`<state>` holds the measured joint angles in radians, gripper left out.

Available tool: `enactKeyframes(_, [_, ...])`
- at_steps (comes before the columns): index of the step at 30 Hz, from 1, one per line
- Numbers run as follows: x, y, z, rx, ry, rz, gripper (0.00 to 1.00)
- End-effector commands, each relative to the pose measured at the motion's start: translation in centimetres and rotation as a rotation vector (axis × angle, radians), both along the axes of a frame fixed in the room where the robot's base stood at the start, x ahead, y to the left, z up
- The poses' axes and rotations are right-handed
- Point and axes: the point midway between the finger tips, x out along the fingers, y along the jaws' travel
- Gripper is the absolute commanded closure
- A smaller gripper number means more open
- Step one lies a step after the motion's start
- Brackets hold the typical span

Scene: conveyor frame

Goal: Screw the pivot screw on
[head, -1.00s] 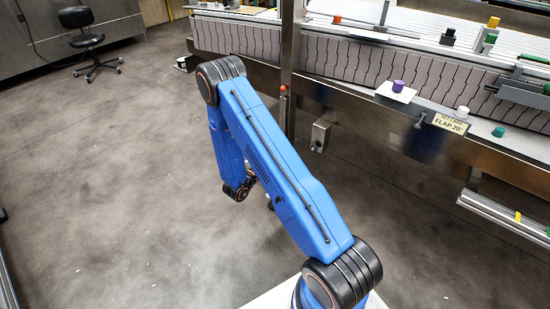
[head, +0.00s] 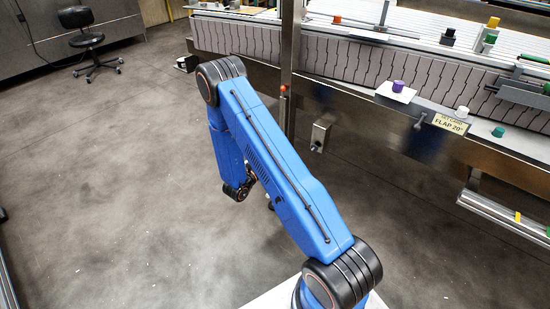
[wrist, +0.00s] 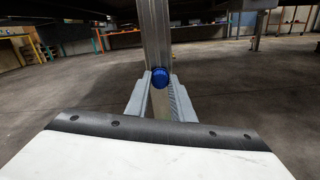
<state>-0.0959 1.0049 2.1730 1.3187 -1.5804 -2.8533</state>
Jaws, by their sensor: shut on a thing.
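My gripper (wrist: 160,84) shows in the wrist view with its two grey fingers closed on a round blue ribbed knob (wrist: 160,77). The knob looks like the head of the pivot screw, but its shank is hidden. The knob lies in line with an upright metal post (wrist: 156,30); I cannot tell whether it touches the post. In the head view my blue arm hides the gripper and the knob.
A conveyor frame (head: 340,95) runs along the back right. A sign (head: 450,124) reads "FLAP 20°" beside a small lever (head: 420,121). Purple (head: 398,86), white (head: 462,112) and green (head: 498,132) knobs stand along the edge.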

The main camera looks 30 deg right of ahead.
Motion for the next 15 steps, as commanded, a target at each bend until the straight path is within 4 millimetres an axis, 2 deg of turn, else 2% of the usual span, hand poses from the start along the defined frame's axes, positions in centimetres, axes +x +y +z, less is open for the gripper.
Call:
enactKeyframes(4, [0.05, 0.08, -0.13, 0.001, 0.006, 0.003, 1.00])
enactKeyframes(5, [0.05, 0.08, -0.13, 0.001, 0.006, 0.003, 0.74])
enactKeyframes(6, [0.05, 0.08, -0.12, 0.001, 0.006, 0.003, 0.66])
enactKeyframes(15, [-0.02, 0.02, 0.00, -0.001, 0.004, 0.001, 0.66])
